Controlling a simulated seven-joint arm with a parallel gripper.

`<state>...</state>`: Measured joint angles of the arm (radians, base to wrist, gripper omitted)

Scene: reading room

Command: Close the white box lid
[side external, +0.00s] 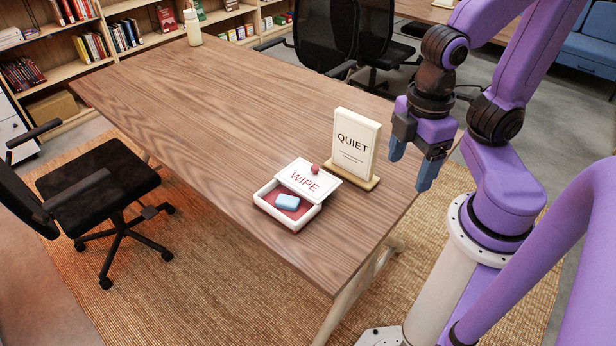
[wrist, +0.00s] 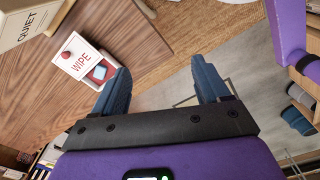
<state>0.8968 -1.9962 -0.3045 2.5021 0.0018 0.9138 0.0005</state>
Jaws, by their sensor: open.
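The white box (side external: 269,209) stands on the wooden table near its right end, with a red inside and a light blue block (side external: 287,202) lying in it. Its white lid (side external: 308,181), marked WIPE and with a red knob (side external: 315,169), covers only the back part, so the front of the box is open. The lid also shows in the wrist view (wrist: 81,59), left of my gripper, with the box (wrist: 98,81) partly hidden by a finger. My gripper (side external: 408,171) is open and empty, with blue fingers, apart from the box and to its right in the side view.
A QUIET sign (side external: 356,147) on a wooden base stands just behind and right of the box. The table (side external: 200,110) is clear to the left.

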